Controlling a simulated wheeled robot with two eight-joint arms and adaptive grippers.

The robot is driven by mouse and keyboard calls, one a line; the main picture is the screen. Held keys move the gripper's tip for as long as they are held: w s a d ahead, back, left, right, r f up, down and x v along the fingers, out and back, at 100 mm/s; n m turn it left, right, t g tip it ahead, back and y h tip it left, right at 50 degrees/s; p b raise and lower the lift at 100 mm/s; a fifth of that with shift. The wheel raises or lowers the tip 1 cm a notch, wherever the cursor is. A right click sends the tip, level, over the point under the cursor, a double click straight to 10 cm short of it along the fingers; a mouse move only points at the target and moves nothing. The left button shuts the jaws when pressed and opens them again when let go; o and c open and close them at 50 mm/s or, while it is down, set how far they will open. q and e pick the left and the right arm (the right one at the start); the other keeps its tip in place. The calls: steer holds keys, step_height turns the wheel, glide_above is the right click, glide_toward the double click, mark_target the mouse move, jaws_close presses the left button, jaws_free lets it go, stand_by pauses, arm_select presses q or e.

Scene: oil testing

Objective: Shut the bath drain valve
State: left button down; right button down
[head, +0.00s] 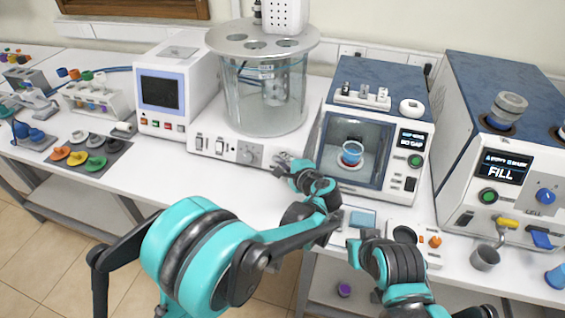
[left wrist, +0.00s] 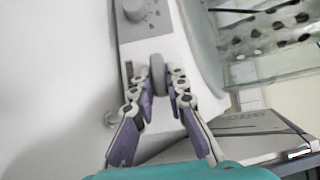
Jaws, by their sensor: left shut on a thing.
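The bath (head: 265,95) is a clear round tank of liquid on a white base with a knob and switches. My left gripper (head: 283,168) is at the lower right of that base. In the left wrist view, my left gripper (left wrist: 159,92) is shut on a grey rounded piece, the drain valve handle (left wrist: 158,70), at the base's front face. The purple-padded fingers press it from both sides. In the head view the gripper hides the valve. My right arm's end (head: 375,255) is low in front of the bench; its fingers cannot be made out.
A blue-topped instrument (head: 375,78) with a lit chamber stands just right of the bath, close to my left gripper. A white analyser with a screen (head: 160,92) stands left. A larger machine (head: 500,150) and a metal cup (head: 485,258) are at right. Bench front left of my gripper is clear.

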stand_by(0.5)
arm_select(q)
steer(key=c, duration=1.5)
jaws_free()
steer(key=shift+c, duration=0.2)
steer(key=v, duration=0.7)
steer(key=shift+s, duration=0.2)
steer(key=shift+d, duration=0.1)
